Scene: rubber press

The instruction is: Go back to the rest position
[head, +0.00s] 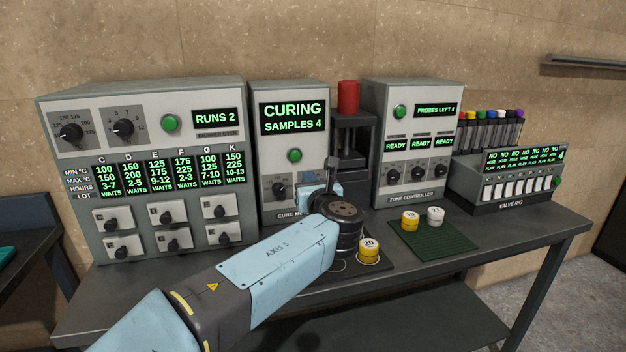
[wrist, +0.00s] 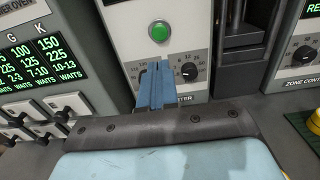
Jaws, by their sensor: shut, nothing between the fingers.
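My gripper (head: 322,190) is in front of the lower part of the cure meter in the head view. In the wrist view its blue fingers (wrist: 155,85) are together, with nothing between them. They point toward the cure meter's front (wrist: 205,25), below its green button (wrist: 158,31) and left of its black dial (wrist: 188,72). I cannot tell whether the fingers touch the panel. My arm reaches in from the bottom of the head view and hides part of the bench.
A yellow weight (head: 369,250) stands on the dark bench right of my wrist. A yellow weight (head: 410,220) and a white one (head: 436,215) stand on a green mat (head: 440,242). The oven cabinet (head: 145,95), zone controller (head: 418,100) and valve rig (head: 505,180) line the bench. A press with a red top (head: 348,97) stands behind.

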